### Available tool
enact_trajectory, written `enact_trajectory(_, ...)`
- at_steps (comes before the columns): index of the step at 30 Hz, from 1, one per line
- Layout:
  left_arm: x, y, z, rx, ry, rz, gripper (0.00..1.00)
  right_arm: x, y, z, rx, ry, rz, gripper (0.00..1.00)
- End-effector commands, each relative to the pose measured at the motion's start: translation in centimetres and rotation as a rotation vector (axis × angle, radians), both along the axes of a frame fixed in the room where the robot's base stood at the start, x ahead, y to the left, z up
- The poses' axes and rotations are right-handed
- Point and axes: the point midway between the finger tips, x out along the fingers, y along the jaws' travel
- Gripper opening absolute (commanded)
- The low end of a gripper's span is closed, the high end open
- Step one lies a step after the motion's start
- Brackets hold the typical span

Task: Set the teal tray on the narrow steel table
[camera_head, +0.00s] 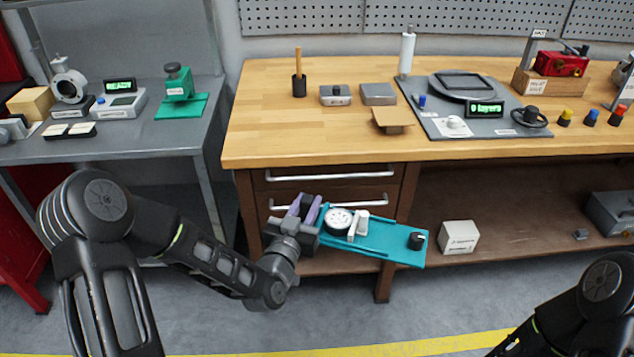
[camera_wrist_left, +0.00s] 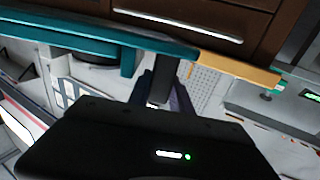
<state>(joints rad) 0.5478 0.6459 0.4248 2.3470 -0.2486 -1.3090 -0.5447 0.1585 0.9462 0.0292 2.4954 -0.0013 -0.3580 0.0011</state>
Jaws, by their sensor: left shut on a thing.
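The teal tray (camera_head: 385,252) is in the air in front of the wooden workbench's drawers. It carries a round white dial gauge (camera_head: 339,221), a white upright block (camera_head: 358,225) and a black knob (camera_head: 416,240). My left gripper (camera_head: 308,208) is shut on the tray's left end. In the left wrist view the tray's teal edge (camera_wrist_left: 130,42) runs across the top, by the fingers (camera_wrist_left: 163,92). The narrow steel table (camera_head: 130,143) stands at the left, behind my left arm. My right gripper is out of view.
On the steel table stand a green press (camera_head: 178,88), a display device (camera_head: 120,103), a dial stand (camera_head: 70,85) and a cardboard box (camera_head: 31,103); its front strip is bare. The wooden workbench (camera_head: 260,130) adjoins on the right. A white box (camera_head: 459,237) sits on the bench's lower shelf.

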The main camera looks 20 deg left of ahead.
Motion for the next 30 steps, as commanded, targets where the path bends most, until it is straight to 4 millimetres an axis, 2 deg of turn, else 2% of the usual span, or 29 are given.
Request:
enact_trajectory(14,-2.7,-4.2,-0.8,0.003,0.001,-0.425,0.0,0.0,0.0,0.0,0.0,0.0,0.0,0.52)
enact_trajectory(30,-6.6,-11.0,-1.9,0.002,-0.002,-1.058,0.0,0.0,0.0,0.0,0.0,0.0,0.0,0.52)
